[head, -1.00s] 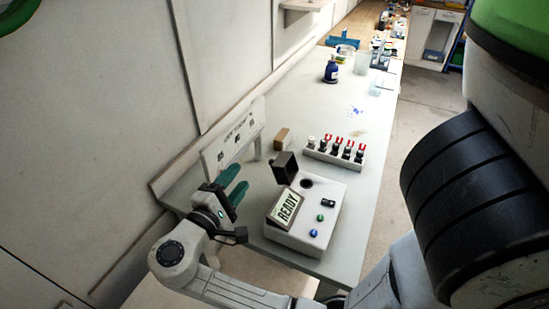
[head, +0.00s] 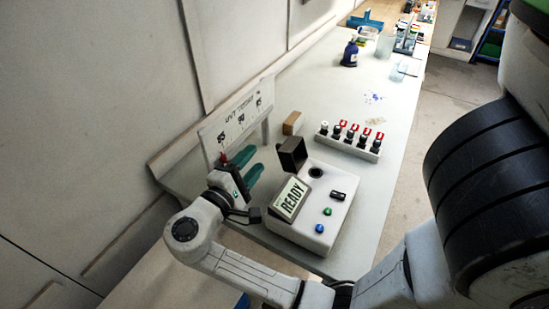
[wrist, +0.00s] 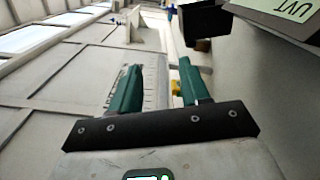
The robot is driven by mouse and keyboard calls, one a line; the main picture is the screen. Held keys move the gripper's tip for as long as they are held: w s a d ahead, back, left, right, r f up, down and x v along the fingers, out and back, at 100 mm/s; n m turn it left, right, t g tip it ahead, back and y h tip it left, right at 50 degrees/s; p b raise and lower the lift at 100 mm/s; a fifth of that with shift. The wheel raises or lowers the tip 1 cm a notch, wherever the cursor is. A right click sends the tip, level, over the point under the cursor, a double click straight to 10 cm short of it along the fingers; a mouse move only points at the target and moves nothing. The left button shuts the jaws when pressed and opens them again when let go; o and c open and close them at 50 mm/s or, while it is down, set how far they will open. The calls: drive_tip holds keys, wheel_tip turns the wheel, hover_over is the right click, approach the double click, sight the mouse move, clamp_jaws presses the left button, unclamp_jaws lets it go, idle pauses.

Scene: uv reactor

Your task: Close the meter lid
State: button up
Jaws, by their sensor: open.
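The meter (head: 318,238) is a white box on the bench with a display reading READY, a blue and a green button. Its dark square lid (head: 291,153) stands open at the box's far left corner, beside a round dark opening (head: 316,173). My gripper (head: 252,170) has green fingers and is open and empty, just left of the lid and apart from it. In the wrist view, the fingers (wrist: 158,85) are spread with nothing between them. The dark lid (wrist: 205,20) shows above the right finger, and part of the meter (wrist: 285,22) is at the top right.
A white sign panel (head: 237,120) stands behind my gripper by the wall. A brown block (head: 293,122) and a rack of red-and-black-topped vials (head: 348,144) stand beyond the meter. A blue bottle (head: 350,53) is farther back. The middle of the bench is mostly clear.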

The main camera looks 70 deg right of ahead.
drive_tip(key=b, duration=0.5)
approach(277, 148)
drive_tip(key=p+x, duration=0.2)
drive_tip(key=x, duration=0.4)
drive_tip(key=shift+s+d, duration=0.15)
drive_tip(key=shift+d, duration=0.25)
drive_tip(key=shift+p+x, duration=0.3)
drive_tip(key=shift+x, duration=0.55)
drive_tip(key=shift+f, duration=0.15)
clamp_jaws()
